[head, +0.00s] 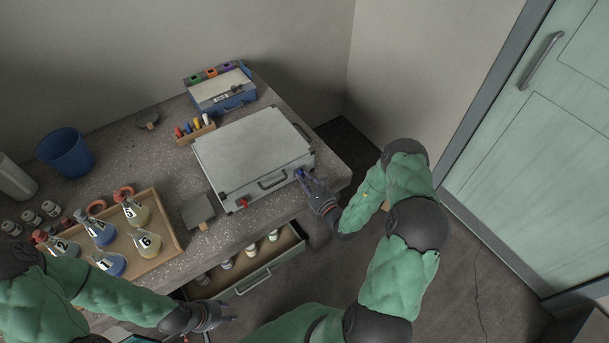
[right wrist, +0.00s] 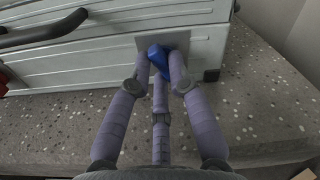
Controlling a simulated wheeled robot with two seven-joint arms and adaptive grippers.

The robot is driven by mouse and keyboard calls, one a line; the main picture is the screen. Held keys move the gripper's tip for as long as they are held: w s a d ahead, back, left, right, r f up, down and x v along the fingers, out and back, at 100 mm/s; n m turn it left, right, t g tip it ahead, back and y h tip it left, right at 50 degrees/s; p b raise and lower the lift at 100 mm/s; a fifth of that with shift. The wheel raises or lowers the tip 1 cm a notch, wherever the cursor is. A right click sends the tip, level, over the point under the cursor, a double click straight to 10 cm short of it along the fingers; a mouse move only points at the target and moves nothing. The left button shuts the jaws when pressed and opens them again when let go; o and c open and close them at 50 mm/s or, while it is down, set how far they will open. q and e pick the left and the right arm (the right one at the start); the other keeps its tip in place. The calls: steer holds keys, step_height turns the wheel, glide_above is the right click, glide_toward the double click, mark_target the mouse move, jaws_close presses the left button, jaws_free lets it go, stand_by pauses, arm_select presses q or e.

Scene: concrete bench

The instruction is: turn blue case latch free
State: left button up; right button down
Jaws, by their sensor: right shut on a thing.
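The silver case (head: 252,150) lies closed on the concrete bench, its front with a dark handle (head: 272,180) facing the bench edge. The blue latch (right wrist: 157,56) is on a plate at the right of the case front, and it looks tilted in the right wrist view. My right gripper (right wrist: 164,62) is shut on the blue latch, its fingers around it. In the head view my right gripper (head: 305,180) is at the case's front right corner. A red latch (head: 243,202) is at the left of the case front. My left gripper (head: 222,316) is empty, fingers apart, below the drawer.
An open drawer (head: 262,278) with several jars juts out below the bench. A wooden tray (head: 172,240) of numbered flasks stands left. A grey scoop-like plate (head: 197,211) lies beside the case. A blue box (head: 222,97) and marker rack (head: 195,133) stand behind.

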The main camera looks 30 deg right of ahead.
steer(key=m+p, duration=0.2)
steer(key=m, duration=0.3)
steer(key=shift+p, duration=0.3)
steer(key=shift+a, duration=0.1)
stand_by(0.3)
steer(key=c, duration=1.1)
jaws_free()
steer(key=shift+c, duration=0.2)
steer(key=s, duration=1.2)
steer(key=shift+d, duration=0.4)
